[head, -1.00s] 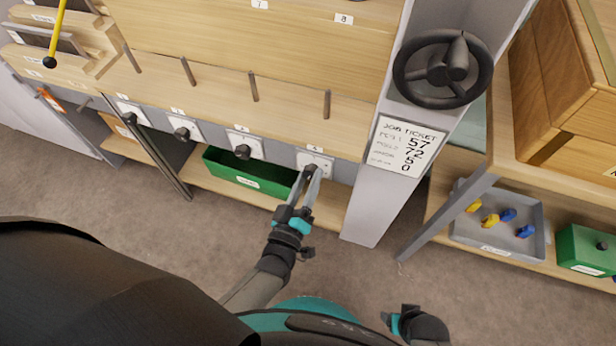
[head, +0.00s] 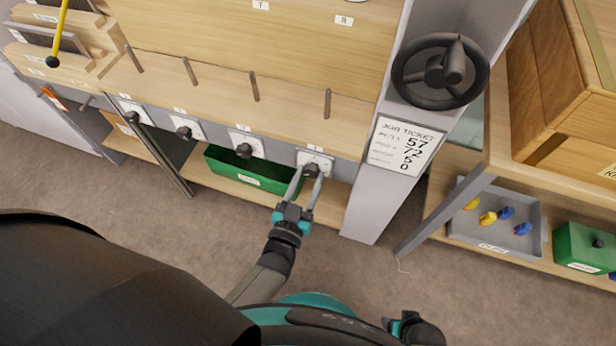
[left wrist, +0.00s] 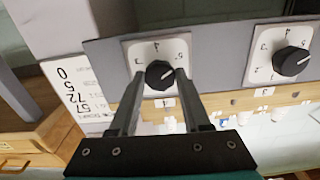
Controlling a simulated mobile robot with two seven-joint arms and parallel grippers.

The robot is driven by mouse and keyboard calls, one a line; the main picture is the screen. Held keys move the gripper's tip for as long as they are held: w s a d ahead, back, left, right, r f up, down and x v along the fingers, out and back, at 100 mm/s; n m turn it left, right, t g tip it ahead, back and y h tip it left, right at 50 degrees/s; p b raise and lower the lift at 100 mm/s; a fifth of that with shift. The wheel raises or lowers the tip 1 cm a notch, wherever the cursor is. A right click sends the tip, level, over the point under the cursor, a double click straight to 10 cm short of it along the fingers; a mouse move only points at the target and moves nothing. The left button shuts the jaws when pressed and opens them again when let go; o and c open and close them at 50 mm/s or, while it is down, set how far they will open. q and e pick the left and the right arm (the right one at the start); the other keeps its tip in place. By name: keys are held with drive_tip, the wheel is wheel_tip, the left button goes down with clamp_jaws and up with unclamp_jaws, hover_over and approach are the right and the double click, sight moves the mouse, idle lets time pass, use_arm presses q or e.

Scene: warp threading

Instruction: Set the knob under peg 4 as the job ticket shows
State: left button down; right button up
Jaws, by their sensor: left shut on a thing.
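The knob under peg 4 (head: 311,171) is black, on a white dial plate below the rightmost wooden peg (head: 327,103). In the left wrist view the knob (left wrist: 159,74) sits on its numbered dial, seen upside down. A light mark shows on the knob, but I cannot tell exactly which number it points to. My left gripper (head: 309,176) is shut on this knob, one finger on each side. The job ticket (head: 405,146) on the grey post reads 57, 72, 5 and 0 in large print; its small row labels are blurred. My right gripper (head: 405,325) shows only partly at the bottom edge.
Similar knobs (head: 244,150) sit in a row to the left. A black handwheel (head: 441,70) is above the ticket. A green bin (head: 246,170) stands on the shelf below. A grey tray (head: 495,218) with yellow and blue pieces is at the right.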

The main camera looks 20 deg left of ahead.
use_arm(q)
drive_tip(key=shift+m, duration=0.3)
drive_tip(key=shift+c, duration=1.8)
unclamp_jaws()
drive_tip(key=shift+s, duration=0.35)
drive_tip(key=s+p, duration=0.2)
drive_tip(key=s, duration=1.2)
drive_tip(key=shift+s+a, duration=0.3)
use_arm(e)
drive_tip(key=shift+s+d+f, duration=0.3)
drive_tip(key=shift+s+d, duration=0.15)
drive_tip(key=shift+s, duration=0.15)
drive_tip(key=shift+s+d+f, duration=0.25)
drive_tip(key=shift+s+d, duration=0.2)
drive_tip(key=shift+s, duration=0.2)
drive_tip(key=shift+s+d+f, duration=0.3)
drive_tip(key=shift+s+d, duration=0.15)
drive_tip(key=shift+s, duration=0.15)
